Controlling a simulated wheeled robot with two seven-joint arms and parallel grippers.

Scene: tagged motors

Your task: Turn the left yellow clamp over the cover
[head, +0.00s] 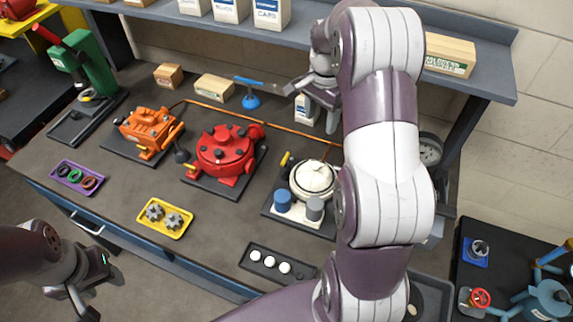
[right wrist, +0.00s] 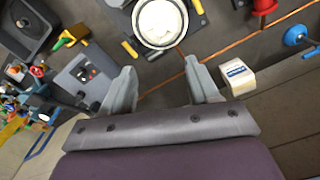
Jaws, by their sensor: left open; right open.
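The white round cover (head: 315,177) sits on a device on a dark base plate (head: 324,227) right of the bench's middle. The left yellow clamp (head: 286,160) sticks up at the cover's left rim, pointing away from it. The cover (right wrist: 160,22) also shows at the top of the right wrist view, with a yellow clamp (right wrist: 198,6) to its right and another yellow piece (right wrist: 130,48) at its lower left. My right gripper (head: 310,108) is open and empty above the bench behind the cover. My left gripper (head: 96,288) is open and empty at the lower left, off the bench's front.
A blue cylinder (head: 282,201) and a grey cylinder (head: 315,208) stand before the cover. A red motor (head: 222,150) is to its left, a blue stand (head: 251,99) and a white box (head: 306,113) behind. An orange cable (head: 225,110) runs along the bench back.

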